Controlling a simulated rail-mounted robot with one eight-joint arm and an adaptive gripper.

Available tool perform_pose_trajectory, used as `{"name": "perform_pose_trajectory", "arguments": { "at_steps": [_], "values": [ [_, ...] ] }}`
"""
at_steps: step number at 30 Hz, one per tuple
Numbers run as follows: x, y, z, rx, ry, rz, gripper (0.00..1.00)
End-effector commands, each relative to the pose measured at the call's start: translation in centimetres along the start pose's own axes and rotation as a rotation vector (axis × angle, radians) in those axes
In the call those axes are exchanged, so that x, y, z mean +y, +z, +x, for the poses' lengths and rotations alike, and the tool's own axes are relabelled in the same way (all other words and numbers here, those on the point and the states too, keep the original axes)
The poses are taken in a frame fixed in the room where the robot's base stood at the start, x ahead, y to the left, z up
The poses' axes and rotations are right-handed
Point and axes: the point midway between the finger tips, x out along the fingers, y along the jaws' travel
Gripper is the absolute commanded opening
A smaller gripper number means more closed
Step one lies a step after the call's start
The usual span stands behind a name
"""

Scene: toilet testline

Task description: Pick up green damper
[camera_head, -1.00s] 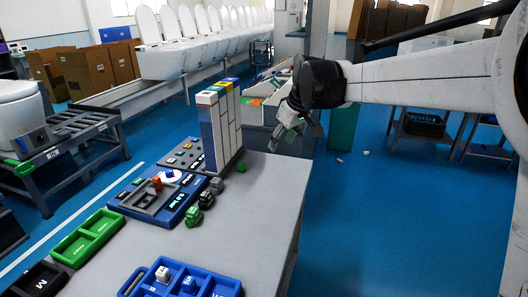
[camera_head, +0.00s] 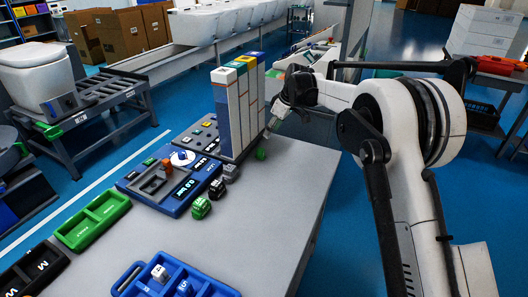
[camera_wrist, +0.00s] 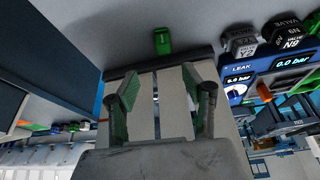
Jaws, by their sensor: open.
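A small green damper (camera_head: 261,153) stands on the grey table beside the foot of the tall block stack, near the table's far edge. In the wrist view the green damper (camera_wrist: 162,41) is centred beyond the fingertips, apart from them. My gripper (camera_head: 272,122) is open and empty, just above and beyond the damper in the head view. In the wrist view my gripper (camera_wrist: 158,85) shows two green-padded fingers spread apart, with nothing between them.
The tall white-and-blue block stack (camera_head: 238,110) stands close left of my gripper. A green knob (camera_head: 201,208), dark knobs (camera_head: 217,189) and a blue leak tester (camera_head: 172,182) are nearby. The table's right side is clear.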

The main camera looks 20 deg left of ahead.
Motion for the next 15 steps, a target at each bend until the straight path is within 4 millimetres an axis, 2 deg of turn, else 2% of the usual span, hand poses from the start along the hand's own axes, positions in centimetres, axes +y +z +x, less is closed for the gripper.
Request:
{"name": "perform_pose_trajectory", "arguments": {
  "at_steps": [9,15],
  "values": [
    [0.0,0.0,5.5,0.001,0.001,0.001,0.44],
    [0.0,0.0,7.6,0.001,0.001,0.001,0.44]
  ]
}}
